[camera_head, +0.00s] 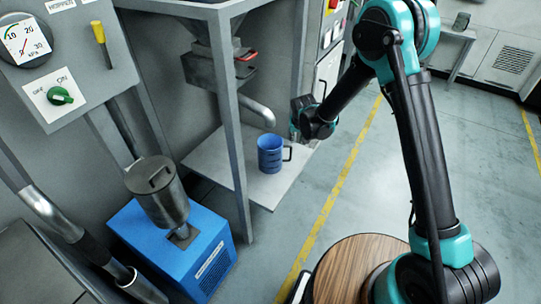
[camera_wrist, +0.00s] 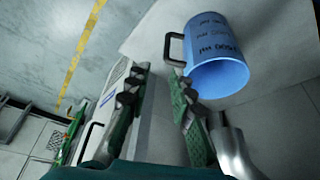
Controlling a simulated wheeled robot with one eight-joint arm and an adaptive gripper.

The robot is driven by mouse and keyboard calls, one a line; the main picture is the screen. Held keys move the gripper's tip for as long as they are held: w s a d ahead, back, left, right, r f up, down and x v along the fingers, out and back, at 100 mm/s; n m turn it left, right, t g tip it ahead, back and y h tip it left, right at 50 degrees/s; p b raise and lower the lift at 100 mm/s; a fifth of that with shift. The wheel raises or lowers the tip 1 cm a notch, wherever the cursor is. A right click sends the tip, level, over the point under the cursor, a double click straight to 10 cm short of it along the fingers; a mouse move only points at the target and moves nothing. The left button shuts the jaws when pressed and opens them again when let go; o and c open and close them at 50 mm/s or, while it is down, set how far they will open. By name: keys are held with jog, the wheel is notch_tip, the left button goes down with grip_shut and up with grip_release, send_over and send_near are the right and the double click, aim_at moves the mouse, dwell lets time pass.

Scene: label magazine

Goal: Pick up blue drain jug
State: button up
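The blue drain jug (camera_head: 269,155) stands upright on a pale low shelf, under a grey outlet pipe. Its dark handle points right, towards my gripper (camera_head: 297,133), which is beside and above it. In the wrist view the jug (camera_wrist: 218,50) shows dark lettering and its open mouth, and its handle is at its left. My gripper (camera_wrist: 157,92) is open there, with a clear gap between its two green-padded fingers and nothing between them. The handle lies just beyond the tip of the right-hand finger. I cannot tell whether they touch.
The outlet pipe (camera_head: 257,112) hangs close above the jug. A grey frame post (camera_head: 232,130) stands left of it. A blue box unit (camera_head: 165,250) with a metal canister (camera_head: 158,190) is at lower left. The floor right of the yellow line (camera_head: 335,195) is open.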

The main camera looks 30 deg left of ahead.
aim_at(291, 153)
jog(key=x, duration=0.6)
jog(key=a+x, duration=0.1)
jog(key=x, duration=1.1)
jog(key=shift+s+a+f, duration=0.25)
jog(key=shift+c, duration=0.2)
grip_shut()
